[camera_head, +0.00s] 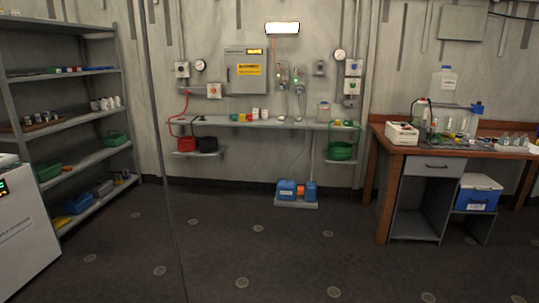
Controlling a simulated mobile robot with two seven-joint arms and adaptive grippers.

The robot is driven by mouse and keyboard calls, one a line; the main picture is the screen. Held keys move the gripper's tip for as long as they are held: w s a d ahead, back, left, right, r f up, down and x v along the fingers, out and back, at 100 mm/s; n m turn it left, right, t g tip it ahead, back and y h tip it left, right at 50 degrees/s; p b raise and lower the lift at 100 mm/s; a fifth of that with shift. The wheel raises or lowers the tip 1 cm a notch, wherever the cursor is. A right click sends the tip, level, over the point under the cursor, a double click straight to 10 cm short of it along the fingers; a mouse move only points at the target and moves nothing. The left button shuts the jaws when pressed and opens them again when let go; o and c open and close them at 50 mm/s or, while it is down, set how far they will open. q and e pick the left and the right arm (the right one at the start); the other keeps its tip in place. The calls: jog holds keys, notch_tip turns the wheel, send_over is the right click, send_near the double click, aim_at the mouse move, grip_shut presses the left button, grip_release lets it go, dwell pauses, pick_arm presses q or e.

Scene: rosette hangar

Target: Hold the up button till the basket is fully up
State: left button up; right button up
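Neither of my grippers is in view. I cannot make out a button marked up. Small wall boxes that may carry buttons or switches hang on the back wall: a box at the left (182,70), a box with an orange spot (214,91), and a box at the right (354,68). Their markings are too small to read. No hoisted basket can be told for sure. Green bins stand on the left shelf unit, one of them on a middle shelf (115,140).
A shelf unit (122,75) and a white machine (25,245) stand at the left. A narrow wall bench (285,123) is at the back, with blue containers (287,189) low below it. A wooden desk (383,190) stands at the right. The middle floor (260,255) is clear.

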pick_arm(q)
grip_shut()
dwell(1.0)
